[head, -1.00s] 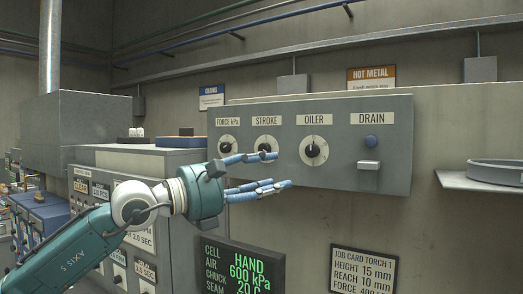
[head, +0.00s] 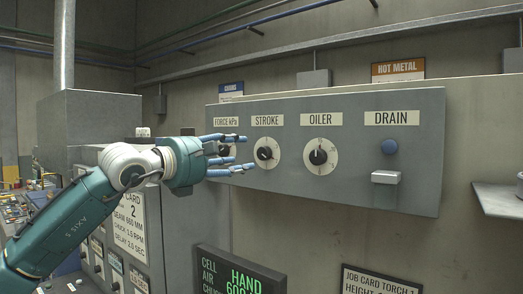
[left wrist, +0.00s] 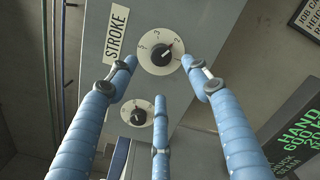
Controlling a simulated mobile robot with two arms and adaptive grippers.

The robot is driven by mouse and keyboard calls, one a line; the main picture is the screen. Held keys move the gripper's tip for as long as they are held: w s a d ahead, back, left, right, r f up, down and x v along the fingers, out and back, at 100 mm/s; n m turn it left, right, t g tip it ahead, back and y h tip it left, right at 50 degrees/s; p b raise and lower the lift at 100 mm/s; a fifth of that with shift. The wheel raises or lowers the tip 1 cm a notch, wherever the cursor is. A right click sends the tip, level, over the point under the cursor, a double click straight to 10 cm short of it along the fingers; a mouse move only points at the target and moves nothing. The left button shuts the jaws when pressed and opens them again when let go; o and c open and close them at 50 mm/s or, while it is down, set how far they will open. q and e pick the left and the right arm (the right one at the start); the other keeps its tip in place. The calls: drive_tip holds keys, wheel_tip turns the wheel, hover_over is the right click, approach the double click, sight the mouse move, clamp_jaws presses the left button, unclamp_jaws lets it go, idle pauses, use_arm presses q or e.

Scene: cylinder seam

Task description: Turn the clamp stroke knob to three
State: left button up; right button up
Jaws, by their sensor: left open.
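The STROKE knob (head: 264,153) is a dark round knob on a pale dial on the grey control panel. In the left wrist view the knob (left wrist: 160,55) shows face-on, and its pointer aims to the upper right, roughly toward the 2; the exact setting is hard to read. My left gripper (head: 248,153) is open and empty, its blue fingers just left of the STROKE dial in the head view. In the left wrist view its spread fingertips (left wrist: 159,74) lie around the lower part of the dial, apparently without gripping the knob. My right gripper is not in view.
The FORCE knob (head: 224,151) is partly behind my fingers. A green-lettered display (head: 240,272) and a job card (head: 378,281) are below.

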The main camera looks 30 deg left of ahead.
sight(261, 154)
use_arm(q)
drive_tip(key=w+p, duration=0.2)
drive_tip(key=w, duration=0.1)
drive_tip(key=w+p, duration=0.1)
drive_tip(key=w, duration=0.1)
drive_tip(key=shift+d+r, duration=0.3)
drive_tip(key=shift+d, duration=0.1)
drive_tip(key=w, duration=0.1)
drive_tip(key=w+p, duration=0.1)
drive_tip(key=shift+w+d+f, duration=0.2)
drive_tip(key=shift+w, duration=0.2)
drive_tip(key=shift+w+f, duration=0.1)
drive_tip(key=shift+w, duration=0.3)
drive_tip(key=shift+s, duration=0.1)
drive_tip(key=c, duration=1.2)
drive_tip(key=shift+o, duration=0.2)
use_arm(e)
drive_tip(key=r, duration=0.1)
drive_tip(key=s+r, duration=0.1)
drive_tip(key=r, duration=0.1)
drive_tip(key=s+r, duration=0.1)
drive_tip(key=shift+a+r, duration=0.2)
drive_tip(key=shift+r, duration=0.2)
